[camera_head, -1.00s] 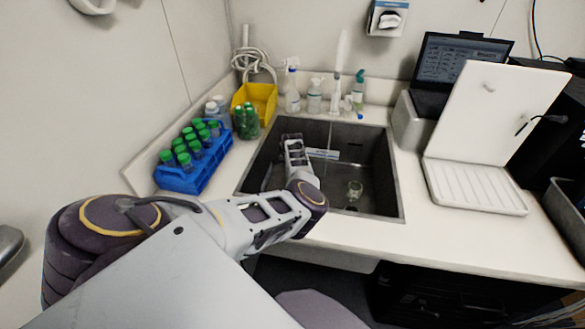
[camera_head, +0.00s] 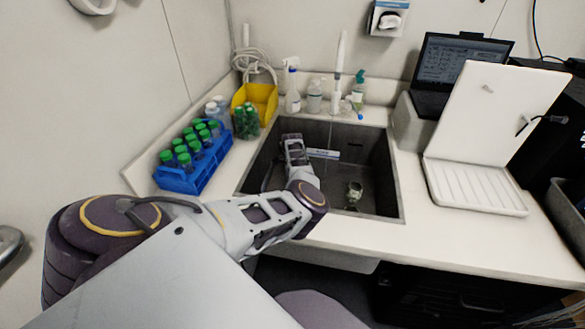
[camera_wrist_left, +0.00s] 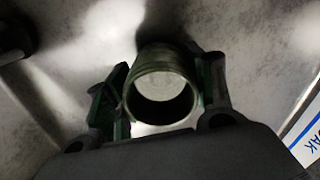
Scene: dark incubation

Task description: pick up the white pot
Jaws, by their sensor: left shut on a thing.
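The white pot (camera_wrist_left: 160,62) shows in the left wrist view as a small, round, open-topped vessel, grey-green in the dim light. My left gripper (camera_wrist_left: 163,82) is shut on it, with a green-padded finger on each side. In the head view my left arm reaches down into the dark sink (camera_head: 385,175); the fingers and the held pot are hidden there behind my arm. My right gripper is not in view.
A small pale object (camera_head: 354,192), too small to identify, lies on the sink floor. A blue rack (camera_head: 185,178) of green-capped tubes stands left of the sink. Several bottles (camera_head: 314,97) stand behind it. A white lidded device (camera_head: 475,187) is at right.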

